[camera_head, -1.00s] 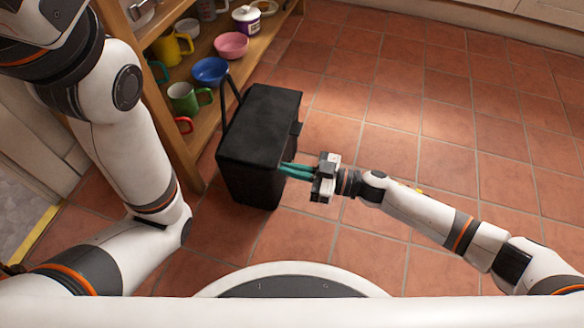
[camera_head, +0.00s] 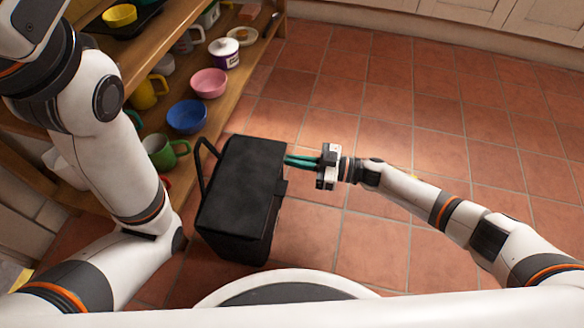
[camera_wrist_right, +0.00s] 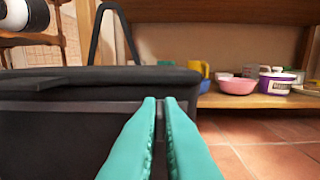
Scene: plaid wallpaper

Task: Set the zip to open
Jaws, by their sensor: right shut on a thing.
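The black box-shaped bag (camera_head: 240,190) stands upright on the floor, with a looped handle at its left. In the right wrist view its dark side (camera_wrist_right: 60,140) fills the left half, with a pale grey zip line (camera_wrist_right: 80,105) below the top rim. My right gripper (camera_head: 287,160) is at the bag's far right corner. Its teal fingers (camera_wrist_right: 162,103) are close together at the right end of that line, shut on the zip. The zip's pull is hidden between the fingertips. My left arm shows at the left, but its gripper is not in view.
A wooden shelf (camera_head: 232,85) stands left of and beyond the bag. It holds a blue bowl (camera_head: 187,117), a pink bowl (camera_head: 208,83), a green mug (camera_head: 165,152) and a purple-and-white pot (camera_head: 224,53).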

